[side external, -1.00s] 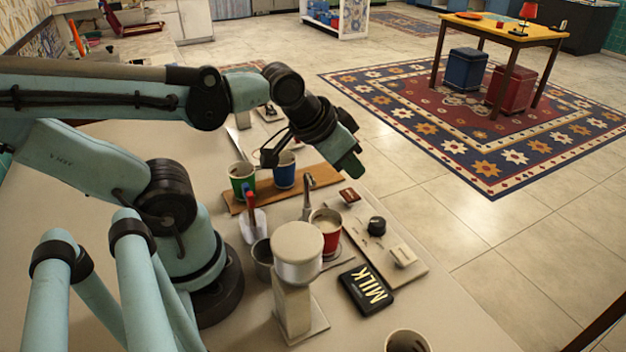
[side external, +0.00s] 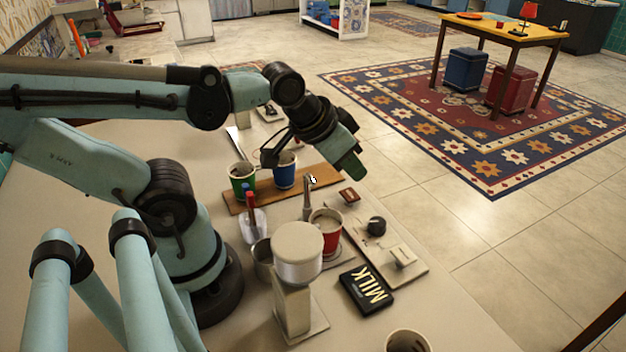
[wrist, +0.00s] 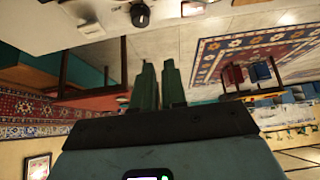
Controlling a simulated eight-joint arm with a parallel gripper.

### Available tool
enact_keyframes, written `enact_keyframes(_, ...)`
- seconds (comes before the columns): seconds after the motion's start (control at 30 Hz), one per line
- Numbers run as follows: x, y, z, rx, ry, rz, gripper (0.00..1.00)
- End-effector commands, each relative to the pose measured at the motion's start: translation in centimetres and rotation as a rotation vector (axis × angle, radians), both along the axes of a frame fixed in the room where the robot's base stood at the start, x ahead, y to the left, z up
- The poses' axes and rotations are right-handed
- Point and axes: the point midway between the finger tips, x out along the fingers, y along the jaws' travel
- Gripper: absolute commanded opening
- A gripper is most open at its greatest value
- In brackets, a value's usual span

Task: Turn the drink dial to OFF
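The drink dial is a round black knob (side external: 376,226) on a pale panel (side external: 408,266). In the wrist view the dial (wrist: 140,16) shows at the top edge with a small light mark on it. I cannot read its setting or any OFF label. My gripper (side external: 352,172) hangs in the air beyond the dial and above it in the side view, apart from it. In the wrist view my gripper's two green fingers (wrist: 160,64) stand a narrow gap apart with nothing between them.
A metal spout (side external: 308,198) stands beside the panel, near a red cup (side external: 328,238). A black MILK block (side external: 367,289) lies in front. A blue cup (side external: 285,176) and a green cup (side external: 241,182) stand on a wooden board (side external: 320,182). Open floor lies to the right.

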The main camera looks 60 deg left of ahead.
Motion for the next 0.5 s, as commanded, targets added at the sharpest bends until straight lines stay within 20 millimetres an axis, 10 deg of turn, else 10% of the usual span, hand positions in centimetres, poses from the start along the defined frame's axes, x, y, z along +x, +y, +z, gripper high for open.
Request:
enact_keyframes(0.3,1.9,-0.9,0.8,0.079,0.199,-0.162,0.61)
enact_keyframes(0.5,3.7,-1.7,0.6,0.137,0.394,-0.338,0.64)
